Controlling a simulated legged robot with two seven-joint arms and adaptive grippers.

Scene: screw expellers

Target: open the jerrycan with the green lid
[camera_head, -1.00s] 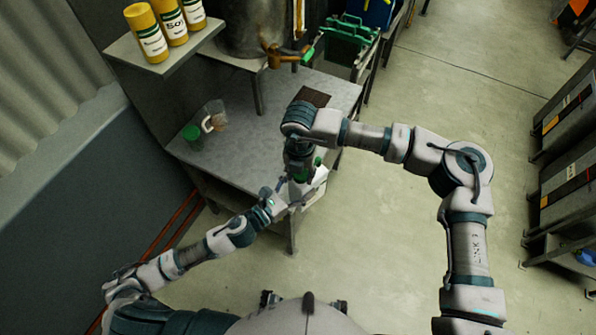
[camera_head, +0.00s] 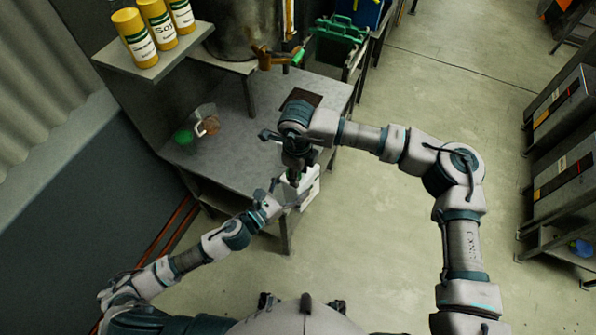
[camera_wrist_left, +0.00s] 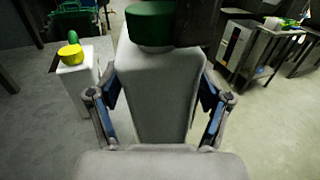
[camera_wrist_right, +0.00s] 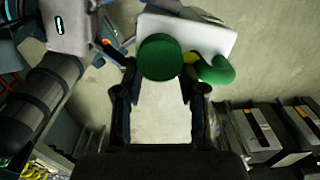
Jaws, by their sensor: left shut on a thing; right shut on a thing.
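The white jerrycan (camera_wrist_left: 158,95) fills the middle of the left wrist view, between the fingers of my left gripper (camera_head: 278,196), which is shut on its body. Its round green lid (camera_wrist_left: 150,24) shows at its top; I cannot tell whether it is loosened. My right gripper (camera_head: 294,172) is above the jerrycan and shut on the green lid, which sits between its fingertips in the right wrist view (camera_wrist_right: 160,57). In the head view the jerrycan (camera_head: 309,185) is partly hidden by my right gripper.
A grey table (camera_head: 240,150) carries a clear cup (camera_head: 205,118) and a small green-topped item (camera_head: 183,137). Yellow bottles (camera_head: 158,22) stand on a shelf. Open floor (camera_head: 370,230) lies to the right.

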